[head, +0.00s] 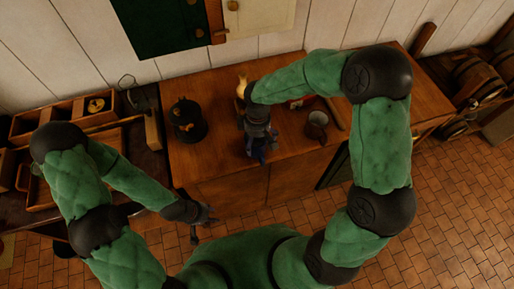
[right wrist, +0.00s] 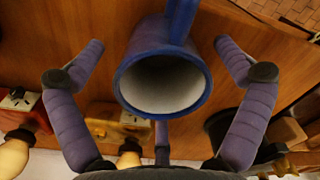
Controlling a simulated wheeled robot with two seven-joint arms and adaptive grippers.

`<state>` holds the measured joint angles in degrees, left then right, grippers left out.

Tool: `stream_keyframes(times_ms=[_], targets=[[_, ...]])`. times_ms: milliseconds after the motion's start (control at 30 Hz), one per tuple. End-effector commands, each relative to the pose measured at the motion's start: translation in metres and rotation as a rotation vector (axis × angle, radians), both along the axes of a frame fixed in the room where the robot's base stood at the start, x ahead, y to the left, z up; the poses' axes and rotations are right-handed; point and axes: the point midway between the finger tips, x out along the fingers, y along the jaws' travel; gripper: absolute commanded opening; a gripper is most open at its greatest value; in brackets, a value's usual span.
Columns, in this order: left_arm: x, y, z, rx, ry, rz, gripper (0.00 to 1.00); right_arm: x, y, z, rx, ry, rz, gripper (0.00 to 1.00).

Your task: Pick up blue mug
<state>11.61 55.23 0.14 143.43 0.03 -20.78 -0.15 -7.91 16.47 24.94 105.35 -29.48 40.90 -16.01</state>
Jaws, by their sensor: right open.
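The blue mug (right wrist: 122,84) has a pale inside and its mouth faces the camera in the right wrist view. A blue handle (right wrist: 183,20) rises at its top edge. My right gripper (right wrist: 160,46) is open, with a purple finger on each side of the mug and a visible gap on both sides. In the head view my right gripper (head: 258,148) is low over the front of the wooden counter and hides most of the mug. My left gripper (head: 204,222) is open and empty in front of the counter, at the lower left.
A black pot-like object (head: 187,122) stands to the left on the wooden counter (head: 218,160). A grey-brown mug (head: 317,122) and a red item (head: 301,102) are to the right. A yellowish bottle (head: 242,86) stands behind my right gripper. Wooden trays (head: 62,122) fill the left side.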

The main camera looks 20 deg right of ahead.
Motion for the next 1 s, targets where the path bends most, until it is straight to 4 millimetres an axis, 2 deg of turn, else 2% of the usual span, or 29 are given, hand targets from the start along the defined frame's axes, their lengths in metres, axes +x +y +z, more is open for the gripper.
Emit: stream_keyframes(times_ms=[100,133,333,367,767,867,1000], targets=[[0.000,0.000,0.001,0.000,0.000,0.000,0.40,0.000,0.000,0.001,0.000,-0.001,0.000,1.00],[0.000,0.000,0.001,0.000,0.000,0.000,0.40,0.000,0.000,0.001,0.000,-0.001,0.000,0.94],[0.000,0.000,0.001,0.000,0.000,0.000,0.40,0.000,0.000,0.001,0.000,0.000,0.000,0.38],[0.000,0.000,0.001,0.000,0.000,0.000,0.40,0.000,0.000,0.001,0.000,0.000,0.000,0.35],[0.000,0.000,0.002,0.000,0.000,0.000,0.40,0.000,0.000,0.004,-0.001,0.001,0.000,0.35],[0.000,0.000,0.003,0.000,0.000,0.000,0.40,0.000,-0.001,0.012,-0.002,-0.001,0.000,0.35],[0.000,0.000,0.008,0.000,0.000,0.000,0.40,0.001,-0.001,0.031,-0.001,-0.004,-0.001,0.35]])
